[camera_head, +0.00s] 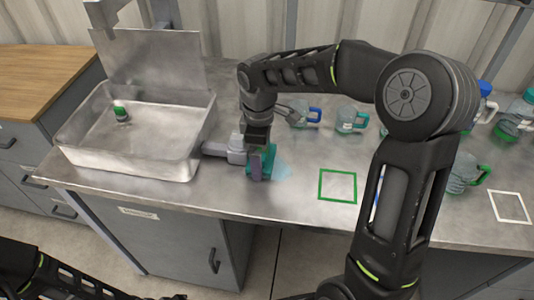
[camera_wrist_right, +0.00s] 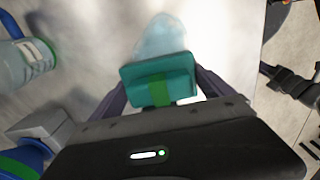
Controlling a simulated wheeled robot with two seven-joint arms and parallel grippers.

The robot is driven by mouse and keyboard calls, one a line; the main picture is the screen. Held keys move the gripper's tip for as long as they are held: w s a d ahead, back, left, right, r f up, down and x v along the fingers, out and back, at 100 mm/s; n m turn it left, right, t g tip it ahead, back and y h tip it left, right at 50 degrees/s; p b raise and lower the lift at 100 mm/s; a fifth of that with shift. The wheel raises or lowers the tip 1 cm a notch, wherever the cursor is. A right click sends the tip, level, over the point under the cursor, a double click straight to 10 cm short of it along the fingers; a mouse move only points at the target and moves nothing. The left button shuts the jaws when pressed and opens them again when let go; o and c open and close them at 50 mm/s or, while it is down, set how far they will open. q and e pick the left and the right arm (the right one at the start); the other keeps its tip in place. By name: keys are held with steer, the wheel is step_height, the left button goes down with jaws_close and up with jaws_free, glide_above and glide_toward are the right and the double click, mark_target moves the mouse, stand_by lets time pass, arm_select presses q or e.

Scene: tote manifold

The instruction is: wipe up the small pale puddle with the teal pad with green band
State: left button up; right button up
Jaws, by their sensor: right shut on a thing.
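The teal pad with green band (camera_head: 268,156) is held in my right gripper (camera_head: 259,150) above the metal counter's front part. My right gripper is shut on it. In the right wrist view the pad (camera_wrist_right: 130,76) sits between the fingers, its green band facing the camera. The small pale puddle (camera_head: 283,169) is a light blue patch at the pad's right side. In the right wrist view the puddle (camera_wrist_right: 160,38) spreads beyond the pad's far edge, and the pad hides part of it. I cannot tell whether the pad touches the counter. Dark links of my left arm show at bottom left; its gripper is out of view.
A metal sink (camera_head: 130,165) with a small green-and-white item (camera_head: 121,113) stands at left. A grey block-like object (camera_head: 228,148) lies beside the pad. Clear jugs (camera_head: 350,120) stand behind and at right. A green square outline (camera_head: 337,200) marks open counter right of the puddle.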

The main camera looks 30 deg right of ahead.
mark_target(284, 166)
steer(key=shift+w+a, duration=0.3)
steer(key=shift+a, duration=0.25)
steer(key=c, duration=0.5)
steer(key=shift+o, duration=0.2)
steer(key=shift+d, duration=0.1)
steer(key=shift+s+d+r, duration=0.1)
steer(key=shift+s+d, duration=0.65)
steer(key=shift+d, duration=0.2)
steer(key=shift+s+d, duration=0.2)
steer(key=shift+d, duration=0.15)
steer(key=shift+s+d, duration=0.75)
steer(key=shift+d, duration=0.25)
steer(key=shift+s+d+f, duration=0.25)
steer(key=shift+s+d, duration=0.15)
steer(key=shift+d, duration=0.1)
